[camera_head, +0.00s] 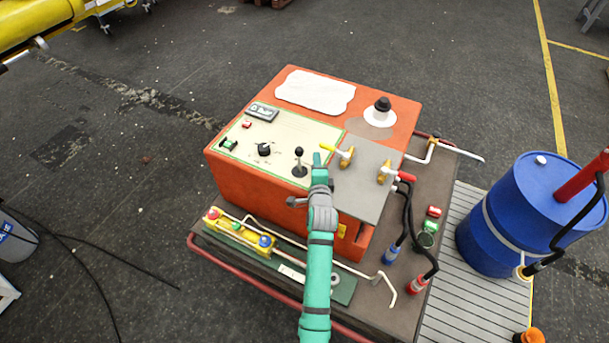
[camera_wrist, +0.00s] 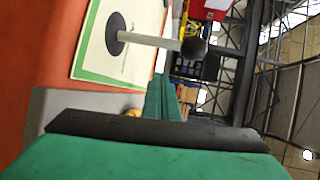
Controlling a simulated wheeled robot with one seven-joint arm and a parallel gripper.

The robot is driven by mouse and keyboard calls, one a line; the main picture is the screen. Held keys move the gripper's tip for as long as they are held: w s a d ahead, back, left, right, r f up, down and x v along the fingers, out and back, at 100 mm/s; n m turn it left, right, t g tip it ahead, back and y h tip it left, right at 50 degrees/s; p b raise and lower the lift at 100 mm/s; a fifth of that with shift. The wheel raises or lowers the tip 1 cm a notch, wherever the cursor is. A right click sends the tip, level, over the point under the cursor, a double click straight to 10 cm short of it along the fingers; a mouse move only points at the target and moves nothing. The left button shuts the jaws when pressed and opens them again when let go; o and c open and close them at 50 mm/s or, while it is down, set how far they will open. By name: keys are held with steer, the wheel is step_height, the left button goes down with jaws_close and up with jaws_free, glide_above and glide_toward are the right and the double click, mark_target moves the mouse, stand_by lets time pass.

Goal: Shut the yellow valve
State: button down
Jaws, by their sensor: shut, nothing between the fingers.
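The yellow valve (camera_head: 345,154) stands on the grey plate of the orange box. Its brass body shows in the head view, with its yellow handle (camera_head: 327,147) pointing left over the cream panel. My gripper (camera_head: 317,159) is teal, shut and empty, just below the yellow handle's end and to the left of the valve body. Whether it touches the handle cannot be told. In the wrist view the shut fingers (camera_wrist: 163,98) show at the centre, and a small brass-yellow bit (camera_wrist: 132,112) peeks out beside them. The yellow handle is not clearly seen there.
A black-knobbed lever (camera_head: 299,161) stands just left of my gripper; it also shows in the wrist view (camera_wrist: 155,40). A second brass valve (camera_head: 385,171) with a red handle (camera_head: 405,178) sits to the right. A blue drum (camera_head: 515,215) stands farther right.

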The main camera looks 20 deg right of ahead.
steer(key=s+a, duration=0.2)
steer(key=s+a+r, duration=0.1)
steer(key=s+a, duration=0.1)
steer(key=a, duration=0.1)
steer(key=s+a+r, duration=0.1)
steer(key=s+a, duration=0.1)
steer(key=shift+a, duration=0.2)
steer(key=s+a+f+n+y, duration=0.25)
steer(key=s+a+n, duration=0.4)
steer(key=s, duration=0.45)
steer(key=s+a+f+n+y, duration=0.1)
steer(key=s+a+f+n, duration=0.4)
steer(key=s+a, duration=0.4)
steer(key=s+a+r+n+y, duration=0.1)
steer(key=s+a+r+n, duration=0.1)
steer(key=s, duration=0.4)
steer(key=s+a+r+n, duration=0.3)
steer(key=s+r+n, duration=0.1)
steer(key=s, duration=0.3)
steer(key=s+a+r+n+y, duration=0.1)
steer(key=s+a+r+n, duration=0.2)
steer(key=s+n, duration=0.2)
steer(key=shift+s+t+y, duration=0.35)
steer(key=shift+s+t, duration=0.05)
steer(key=shift+s, duration=0.8)
steer(key=c, duration=2.5)
jaws_free()
